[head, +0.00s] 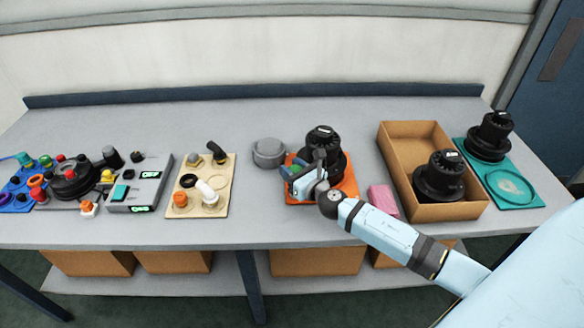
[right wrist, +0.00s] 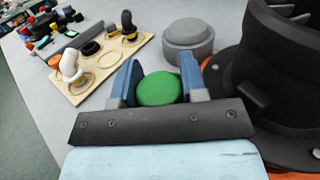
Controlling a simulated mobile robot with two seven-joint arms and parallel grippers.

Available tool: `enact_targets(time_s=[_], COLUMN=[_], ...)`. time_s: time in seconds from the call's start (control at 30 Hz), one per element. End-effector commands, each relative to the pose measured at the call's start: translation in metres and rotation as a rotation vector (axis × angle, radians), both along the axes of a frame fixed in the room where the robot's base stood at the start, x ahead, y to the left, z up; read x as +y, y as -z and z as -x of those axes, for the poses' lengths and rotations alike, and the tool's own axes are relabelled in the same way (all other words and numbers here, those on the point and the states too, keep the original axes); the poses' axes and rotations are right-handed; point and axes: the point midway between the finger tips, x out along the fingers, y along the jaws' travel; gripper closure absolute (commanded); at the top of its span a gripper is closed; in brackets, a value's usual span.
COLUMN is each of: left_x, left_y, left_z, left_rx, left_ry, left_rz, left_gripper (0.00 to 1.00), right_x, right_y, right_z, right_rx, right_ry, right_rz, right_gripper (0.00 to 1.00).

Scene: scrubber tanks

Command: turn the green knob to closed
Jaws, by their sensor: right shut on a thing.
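The green knob (right wrist: 159,89) sits between the two blue fingers of my right gripper (right wrist: 157,85) in the right wrist view. The fingers are shut on its sides. In the head view my right gripper (head: 292,176) reaches over the left part of an orange plate (head: 340,190), where the knob is mostly hidden by the fingers. A black round device (head: 324,143) stands on the same plate, right beside the gripper. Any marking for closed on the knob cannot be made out. My left gripper is not in view.
A grey capped cylinder (head: 268,152) stands left of the orange plate. A beige board (head: 203,170) with pipe fittings lies farther left. A pink block (head: 382,200) and a cardboard box (head: 395,165) holding another black device (head: 440,177) are to the right. Free table lies in front.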

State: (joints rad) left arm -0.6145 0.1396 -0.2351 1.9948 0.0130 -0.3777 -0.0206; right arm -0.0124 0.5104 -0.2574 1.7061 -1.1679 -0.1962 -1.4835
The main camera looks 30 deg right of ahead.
Motion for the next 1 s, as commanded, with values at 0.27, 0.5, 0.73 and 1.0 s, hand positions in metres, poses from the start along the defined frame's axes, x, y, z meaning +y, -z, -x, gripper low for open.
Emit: enact_targets(time_s=[0.27,0.5,0.73,1.0], left_x=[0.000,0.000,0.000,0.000], left_y=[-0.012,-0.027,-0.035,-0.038], left_z=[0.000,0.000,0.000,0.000], left_rx=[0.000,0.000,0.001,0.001], left_ry=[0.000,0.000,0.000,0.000], left_rz=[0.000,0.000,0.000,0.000], left_gripper=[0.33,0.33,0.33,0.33], right_x=[0.000,-0.002,-0.006,-0.009], right_y=[-0.003,-0.003,-0.003,-0.001], right_z=[0.000,0.000,0.000,0.002], right_rx=[0.000,0.001,0.000,0.000], right_ry=[0.092,0.289,0.508,0.763], right_rz=[-0.005,-0.007,-0.006,-0.004], right_gripper=[0.84,0.84,0.84,0.84])
